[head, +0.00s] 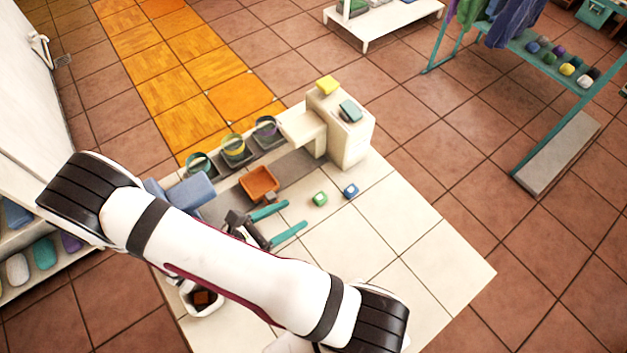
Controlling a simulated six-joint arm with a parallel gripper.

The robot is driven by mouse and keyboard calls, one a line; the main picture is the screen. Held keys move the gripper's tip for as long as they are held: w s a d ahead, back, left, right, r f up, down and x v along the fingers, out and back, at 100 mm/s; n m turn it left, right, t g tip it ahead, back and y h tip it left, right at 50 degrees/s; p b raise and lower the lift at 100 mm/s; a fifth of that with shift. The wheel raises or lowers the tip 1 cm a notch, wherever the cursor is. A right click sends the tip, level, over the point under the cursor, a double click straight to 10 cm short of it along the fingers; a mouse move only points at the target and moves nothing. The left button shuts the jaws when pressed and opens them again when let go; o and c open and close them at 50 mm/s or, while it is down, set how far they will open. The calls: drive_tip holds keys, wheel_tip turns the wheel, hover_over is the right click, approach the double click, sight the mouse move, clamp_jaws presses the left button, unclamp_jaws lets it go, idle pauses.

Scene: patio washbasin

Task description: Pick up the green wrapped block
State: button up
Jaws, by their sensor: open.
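The green wrapped block (320,199) is a small green cube with a pale patch on top. It sits on the white tiled counter (400,225), right of the orange tray. My gripper (296,214) has two teal fingers spread apart. It is open and empty, with its fingertips pointing towards the green block from the lower left. A gap shows in the picture between the fingertips and the block; the gripper's height over the counter is hard to tell.
A blue wrapped block (351,190) sits just right of the green one. An orange tray (259,183) lies behind my gripper. The counter's right side is clear.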

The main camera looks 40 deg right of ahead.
sight(320, 197)
drive_tip(key=x, duration=0.9)
drive_tip(key=shift+w+d+r, duration=0.15)
drive_tip(key=shift+d+r, duration=0.1)
clamp_jaws()
